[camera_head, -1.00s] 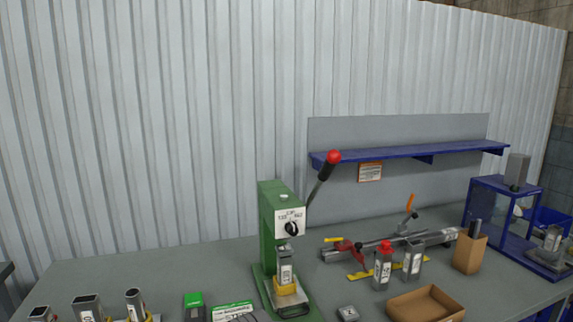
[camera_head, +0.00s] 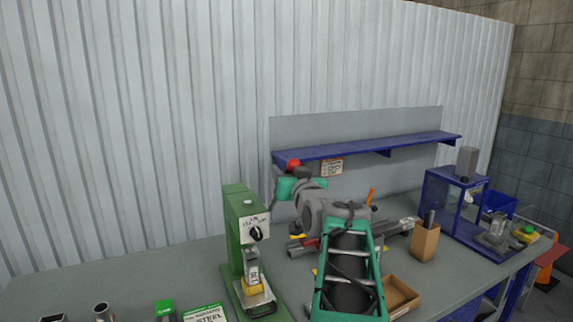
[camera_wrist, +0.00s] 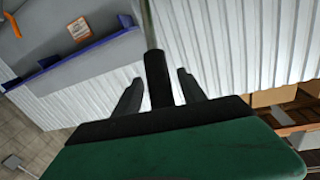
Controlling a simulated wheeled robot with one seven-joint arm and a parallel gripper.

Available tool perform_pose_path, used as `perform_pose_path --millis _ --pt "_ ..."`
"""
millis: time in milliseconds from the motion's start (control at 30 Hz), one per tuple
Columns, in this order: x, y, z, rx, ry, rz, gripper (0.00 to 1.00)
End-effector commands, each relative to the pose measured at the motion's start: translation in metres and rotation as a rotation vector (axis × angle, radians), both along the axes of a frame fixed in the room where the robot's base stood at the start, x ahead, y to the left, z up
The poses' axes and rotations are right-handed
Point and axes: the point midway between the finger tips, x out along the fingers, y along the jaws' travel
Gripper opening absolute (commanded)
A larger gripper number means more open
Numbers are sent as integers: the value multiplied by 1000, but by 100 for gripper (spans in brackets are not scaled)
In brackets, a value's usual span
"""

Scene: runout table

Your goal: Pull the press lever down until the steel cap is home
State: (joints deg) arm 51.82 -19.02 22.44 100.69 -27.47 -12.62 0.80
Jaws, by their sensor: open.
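The green press (camera_head: 233,220) stands on the table with a black dial on its white face. Its lever rises to the right and ends in a red ball (camera_head: 293,163). My gripper (camera_head: 298,173) is at the lever's upper end, just below the ball, and partly hides the lever. In the wrist view the black lever grip (camera_wrist: 155,72) stands between the two spread fingers of my gripper (camera_wrist: 162,80), with gaps on both sides. A grey labelled square part (camera_head: 252,265) stands in a yellow holder (camera_head: 253,288) under the press head. I cannot make out the steel cap clearly.
A blue shelf (camera_head: 380,146) runs along the back panel behind my gripper. An open cardboard box (camera_head: 402,296), a brown holder (camera_head: 425,242) and a blue frame (camera_head: 455,205) stand to the right. Tube parts (camera_head: 103,312) and a green-white box (camera_head: 204,313) lie front left.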

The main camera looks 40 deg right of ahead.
Motion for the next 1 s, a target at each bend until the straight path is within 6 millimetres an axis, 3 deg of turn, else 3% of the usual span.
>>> perform_pose_path --millis 133,367,1000 --pt "14 -6 1 0 1 0 49" --pt "16 -7 -1 0 1 0 49" --pt "15 -7 0 0 1 0 0"
